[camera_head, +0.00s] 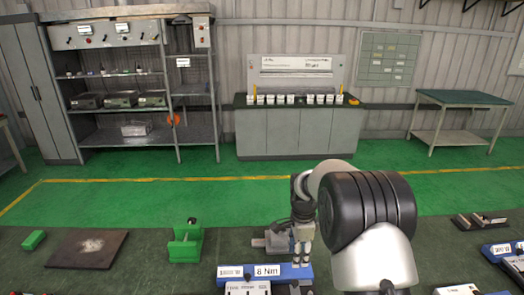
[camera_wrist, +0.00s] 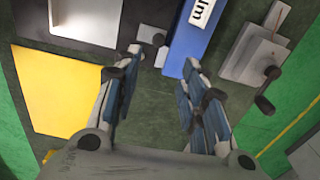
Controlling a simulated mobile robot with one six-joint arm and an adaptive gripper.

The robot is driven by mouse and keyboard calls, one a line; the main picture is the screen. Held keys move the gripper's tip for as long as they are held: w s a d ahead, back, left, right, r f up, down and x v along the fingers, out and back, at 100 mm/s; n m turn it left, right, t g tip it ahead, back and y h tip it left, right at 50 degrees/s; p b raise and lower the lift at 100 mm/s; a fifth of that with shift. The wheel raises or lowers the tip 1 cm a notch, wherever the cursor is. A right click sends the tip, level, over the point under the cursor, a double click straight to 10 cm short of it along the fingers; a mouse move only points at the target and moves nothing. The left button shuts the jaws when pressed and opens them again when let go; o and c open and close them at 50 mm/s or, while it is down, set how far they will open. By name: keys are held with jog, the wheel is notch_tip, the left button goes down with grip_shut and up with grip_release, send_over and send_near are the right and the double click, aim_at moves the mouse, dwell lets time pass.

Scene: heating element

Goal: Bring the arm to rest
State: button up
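My gripper (camera_head: 302,258) hangs over the dark green bench, beside the blue block labelled 8 Nm (camera_head: 290,272). In the wrist view my gripper (camera_wrist: 163,58) has its two fingers spread apart, with only bench surface between them. It is open and holds nothing. The blue block (camera_wrist: 190,45) lies just past the fingertips there. Whether the fingertips touch anything is hard to tell, but no contact shows. My arm covers part of the bench right of the gripper in the head view.
A grey vise (camera_wrist: 252,55) stands right of the blue block in the wrist view. A yellow sheet (camera_wrist: 60,92) lies at left. In the head view, a green holder (camera_head: 185,246) and dark plate (camera_head: 88,249) stand left. Blue-based items (camera_head: 503,250) are at right.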

jog(key=s+r+n+t+b, duration=0.25)
jog(key=s+r+n, duration=0.55)
jog(key=s+r, duration=0.75)
jog(key=s+n+t+b, duration=0.2)
jog(key=s+n, duration=0.7)
jog(key=s, duration=1)
jog(key=shift+s, duration=0.4)
